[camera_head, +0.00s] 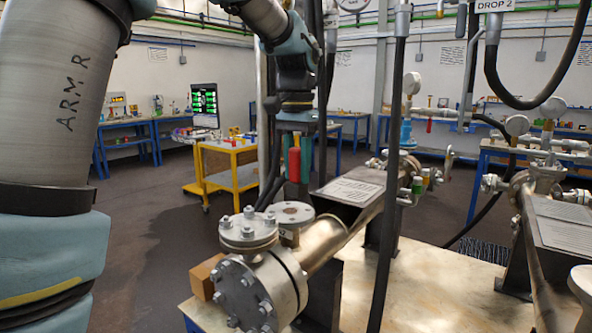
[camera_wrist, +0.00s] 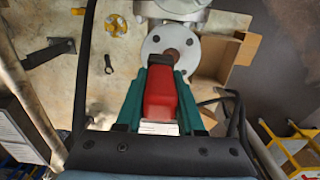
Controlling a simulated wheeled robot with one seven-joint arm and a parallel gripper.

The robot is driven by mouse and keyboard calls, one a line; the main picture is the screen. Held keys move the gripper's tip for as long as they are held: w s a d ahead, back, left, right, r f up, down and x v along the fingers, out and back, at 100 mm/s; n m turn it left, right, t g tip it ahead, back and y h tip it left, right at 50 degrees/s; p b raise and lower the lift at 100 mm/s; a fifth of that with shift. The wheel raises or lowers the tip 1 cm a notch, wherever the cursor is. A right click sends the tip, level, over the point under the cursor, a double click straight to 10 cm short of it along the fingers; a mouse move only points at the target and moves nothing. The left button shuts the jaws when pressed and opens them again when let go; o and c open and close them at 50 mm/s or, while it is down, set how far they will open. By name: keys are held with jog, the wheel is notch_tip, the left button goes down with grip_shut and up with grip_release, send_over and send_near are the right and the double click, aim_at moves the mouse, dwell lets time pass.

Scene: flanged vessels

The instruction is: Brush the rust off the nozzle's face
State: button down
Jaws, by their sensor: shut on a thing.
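The nozzle's flange face (camera_head: 291,212) is an upturned round grey face with bolt holes and a brownish centre, beside a bolted, capped flange (camera_head: 248,230) on the vessel (camera_head: 325,245). In the wrist view the nozzle face (camera_wrist: 157,43) lies just beyond my fingertips, its brown middle partly covered. My gripper (camera_head: 293,175) has green fingers and hangs above the nozzle, pointing down. In the wrist view my gripper (camera_wrist: 163,66) is shut on a red block-like tool (camera_wrist: 160,97), likely the brush.
A dark vertical hose (camera_head: 388,200) hangs right of the nozzle. Loose parts, including a small dark wrench-like piece (camera_wrist: 108,65), lie on the bench top (camera_head: 425,285). A yellow cart (camera_head: 230,165) stands behind.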

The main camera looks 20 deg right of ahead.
aim_at(297, 147)
jog(key=shift+r+p, duration=1.55)
jog(key=shift+r, duration=0.35)
